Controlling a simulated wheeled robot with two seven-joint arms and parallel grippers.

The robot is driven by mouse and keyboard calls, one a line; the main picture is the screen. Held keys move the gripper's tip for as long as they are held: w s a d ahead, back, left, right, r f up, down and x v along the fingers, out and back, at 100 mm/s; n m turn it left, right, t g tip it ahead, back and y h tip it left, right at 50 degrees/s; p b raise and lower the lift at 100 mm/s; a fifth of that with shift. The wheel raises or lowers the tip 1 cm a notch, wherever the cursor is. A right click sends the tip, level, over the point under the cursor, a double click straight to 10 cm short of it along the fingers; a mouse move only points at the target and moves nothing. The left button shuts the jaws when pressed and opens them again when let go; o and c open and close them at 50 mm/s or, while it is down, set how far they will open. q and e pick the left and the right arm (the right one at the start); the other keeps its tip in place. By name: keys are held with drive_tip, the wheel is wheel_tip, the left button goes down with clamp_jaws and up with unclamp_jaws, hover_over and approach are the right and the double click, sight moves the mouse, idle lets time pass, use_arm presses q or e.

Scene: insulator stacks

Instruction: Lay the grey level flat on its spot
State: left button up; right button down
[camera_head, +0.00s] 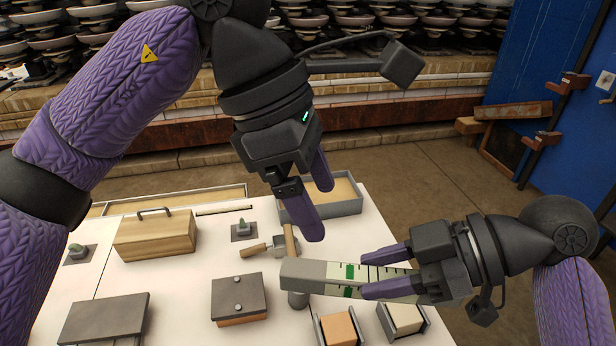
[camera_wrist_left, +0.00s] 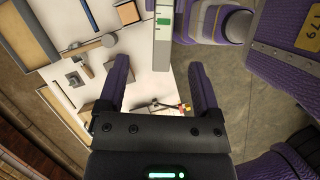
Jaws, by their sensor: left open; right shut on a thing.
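The grey level (camera_head: 310,274) is a long bar with a plain grey end and a pale part with green patches and dark marks. My right gripper (camera_head: 368,274) is shut on the pale part and holds the bar sideways over the front right of the table, its grey end pointing left. The level also shows at the top of the left wrist view (camera_wrist_left: 163,40). My left gripper (camera_head: 319,208) is open and empty above the back of the table, behind the level's grey end. I cannot make out the level's spot.
The white table (camera_head: 180,285) bears a wooden box (camera_head: 155,236) with a handle, a grey tray (camera_head: 347,206), a wooden-handled tool (camera_head: 253,251), a grey-topped block (camera_head: 239,296) and small holders at the front right (camera_head: 404,318). A dark plate (camera_head: 105,318) lies front left.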

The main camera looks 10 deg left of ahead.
sight(349, 269)
use_arm(q)
drive_tip(key=x, duration=1.1)
clamp_jaws()
unclamp_jaws()
use_arm(e)
drive_tip(key=shift+w+a+f, duration=0.1)
use_arm(q)
drive_tip(key=v, duration=1.2)
use_arm(e)
drive_tip(key=w+a+f+n+g, duration=0.1)
drive_tip(key=f+n+g, duration=0.1)
drive_tip(key=n+g, duration=0.1)
drive_tip(key=w+a+f+n+g+h, duration=0.1)
drive_tip(key=shift+w+a+f+n+g, duration=0.2)
drive_tip(key=shift+w+a+n+g, duration=0.1)
drive_tip(key=shift+w+a+g, duration=0.1)
use_arm(q)
drive_tip(key=s+a+f+n+t, duration=0.25)
drive_tip(key=a+f+n, duration=0.2)
drive_tip(key=a, duration=0.25)
use_arm(e)
drive_tip(key=shift+s, duration=0.1)
use_arm(q)
drive_tip(key=shift+g, duration=0.25)
drive_tip(key=x, duration=1.1)
drive_tip(key=shift+s, duration=0.15)
